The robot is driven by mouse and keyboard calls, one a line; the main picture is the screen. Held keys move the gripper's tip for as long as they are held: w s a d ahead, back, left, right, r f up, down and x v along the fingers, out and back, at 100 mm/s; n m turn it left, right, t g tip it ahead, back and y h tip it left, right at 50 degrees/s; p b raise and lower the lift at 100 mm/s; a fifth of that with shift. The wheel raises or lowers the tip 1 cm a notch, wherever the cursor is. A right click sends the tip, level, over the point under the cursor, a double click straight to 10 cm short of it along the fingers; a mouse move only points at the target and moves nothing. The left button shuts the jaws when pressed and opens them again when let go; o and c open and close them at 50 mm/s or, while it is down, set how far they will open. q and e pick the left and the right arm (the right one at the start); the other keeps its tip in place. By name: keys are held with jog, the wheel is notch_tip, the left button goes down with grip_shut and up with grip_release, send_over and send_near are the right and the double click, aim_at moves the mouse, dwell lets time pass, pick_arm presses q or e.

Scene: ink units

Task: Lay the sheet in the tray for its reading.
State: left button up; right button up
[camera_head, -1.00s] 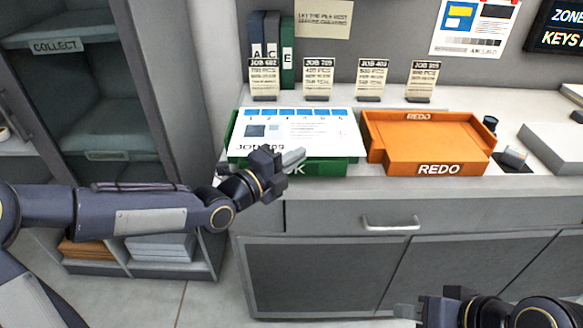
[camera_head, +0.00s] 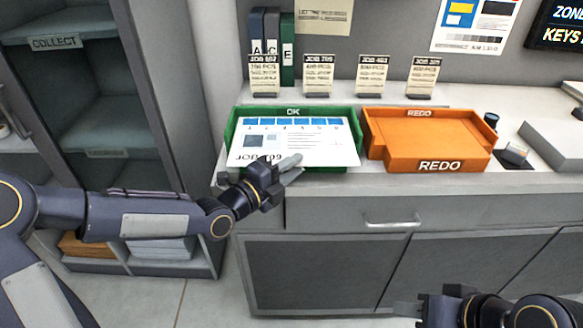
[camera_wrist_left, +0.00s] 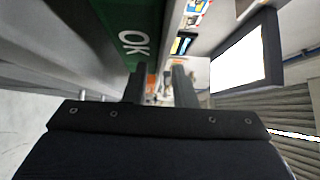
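The white sheet (camera_head: 300,145), printed with a blue strip and JOB 709, lies over the green OK tray (camera_head: 293,111). The tray's back rim shows behind it; its front edge reaches over the front wall, and I cannot tell if it lies flat on the bottom. My left gripper (camera_head: 290,166) is just in front of the tray's front wall, by the sheet's front edge. In the left wrist view its fingers (camera_wrist_left: 159,85) are apart with nothing between them, beside the tray's green wall (camera_wrist_left: 132,42). My right gripper (camera_head: 408,311) is low at the bottom edge, fingers partly hidden.
An orange REDO tray (camera_head: 438,166) stands right of the green one on the counter. Several job cards (camera_head: 318,75) stand behind the trays. Binders (camera_head: 272,50) stand at the back left. A drawer handle (camera_head: 390,224) juts out below the counter.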

pick_arm(q)
jog(key=shift+r+p, duration=0.2)
jog(key=shift+p, duration=0.1)
jog(key=shift+s+a, duration=0.15)
jog(key=shift+a, duration=0.15)
jog(key=s+a+f+n+g+y, duration=0.1)
jog(key=s+a+f+n+y, duration=0.1)
jog(key=s+a+n+y, duration=0.65)
jog(key=s+a+f+n+g+y, duration=0.1)
jog(key=s+a+f+n+y, duration=0.15)
jog(key=s+a+n, duration=0.65)
jog(key=s+a+n+g+h, duration=0.1)
jog(key=s+n+g, duration=0.4)
jog(key=s+n, duration=0.6)
jog(key=shift+s+a+h, duration=0.4)
jog(key=shift+s+a, duration=0.2)
jog(key=shift+a, duration=0.15)
jog(key=shift+r+n, duration=0.1)
jog(key=shift+n, duration=0.15)
